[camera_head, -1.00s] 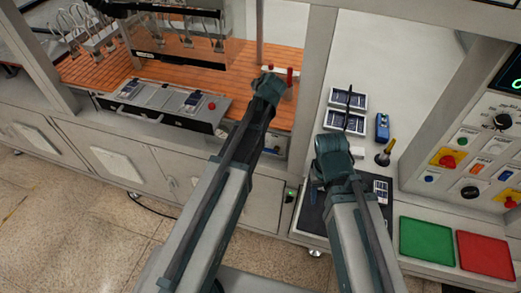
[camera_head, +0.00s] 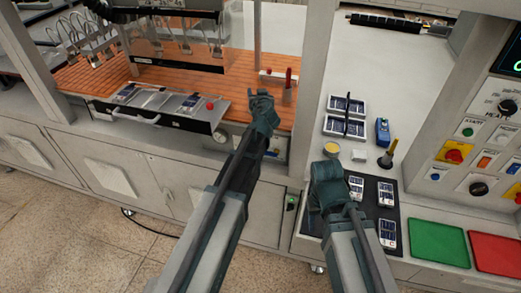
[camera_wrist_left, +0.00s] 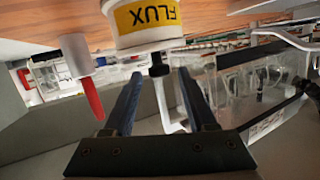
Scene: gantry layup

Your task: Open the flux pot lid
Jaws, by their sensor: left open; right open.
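The flux pot (camera_wrist_left: 147,22) is white with a yellow FLUX label and appears upside down at the top of the left wrist view. Its lid is on, with a black knob (camera_wrist_left: 158,64) pointing down in the picture. My left gripper (camera_wrist_left: 160,76) is open, its two fingers apart on either side of the knob's line, the knob just beyond or between the tips. In the head view my left gripper (camera_head: 262,97) is over the front of the orange bench; I cannot make out the pot there. My right gripper (camera_head: 327,170) is open and empty above the right counter.
A red pen in a white holder (camera_wrist_left: 74,50) stands close beside the pot. A drawer (camera_head: 165,107) protrudes at left.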

